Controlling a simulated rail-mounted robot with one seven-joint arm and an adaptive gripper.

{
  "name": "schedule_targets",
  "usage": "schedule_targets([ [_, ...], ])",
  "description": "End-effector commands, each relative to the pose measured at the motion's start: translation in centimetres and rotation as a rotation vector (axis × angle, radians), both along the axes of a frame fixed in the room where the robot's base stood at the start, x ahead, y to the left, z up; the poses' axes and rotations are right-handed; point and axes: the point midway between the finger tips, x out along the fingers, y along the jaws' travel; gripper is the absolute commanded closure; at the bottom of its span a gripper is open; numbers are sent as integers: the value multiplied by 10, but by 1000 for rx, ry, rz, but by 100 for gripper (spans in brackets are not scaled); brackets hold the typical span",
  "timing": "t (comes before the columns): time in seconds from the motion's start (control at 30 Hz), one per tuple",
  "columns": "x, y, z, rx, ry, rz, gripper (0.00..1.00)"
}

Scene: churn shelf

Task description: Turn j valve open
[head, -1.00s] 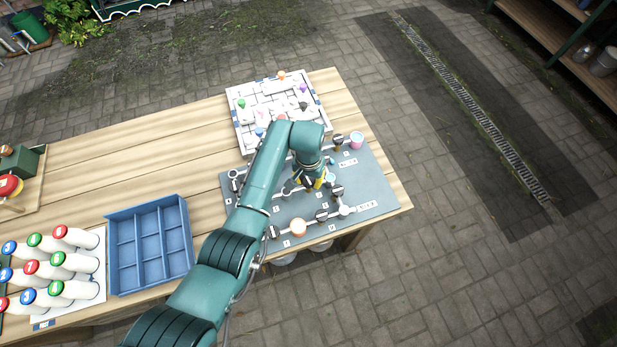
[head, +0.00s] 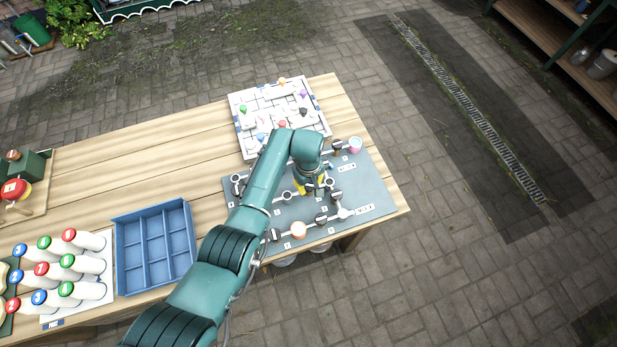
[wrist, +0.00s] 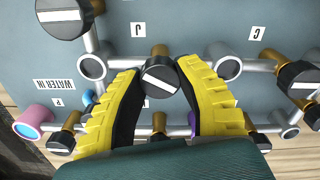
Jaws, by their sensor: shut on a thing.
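The grey valve board (head: 362,186) lies on the near right of the table. In the wrist view, a black round valve knob (wrist: 160,78) with a white stripe sits below the upside-down J label (wrist: 138,29). The stripe runs slightly tilted across the picture. My gripper (wrist: 160,72) has its yellow, black-padded fingers on both sides of this knob and is shut on it. In the head view, my gripper (head: 303,188) is low over the board, and my arm hides most of the knob.
Other black knobs stand close by, at upper left (wrist: 62,18) and right (wrist: 298,78). Pale pipes and round fittings join them. A pink cup (wrist: 32,122) is at lower left. A white puzzle board (head: 275,112), blue divided tray (head: 155,245) and numbered bottles (head: 85,265) share the table.

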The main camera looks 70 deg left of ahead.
Motion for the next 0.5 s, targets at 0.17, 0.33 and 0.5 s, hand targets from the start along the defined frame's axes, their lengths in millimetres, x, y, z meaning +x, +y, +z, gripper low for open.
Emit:
schedule_targets([
  [0.17,-1,-1,-1,-2,2,162,100],
  [0.33,-1,-1,-2,-1,2,301,100],
  [0.5,-1,-1,-2,-1,2,407,100],
])
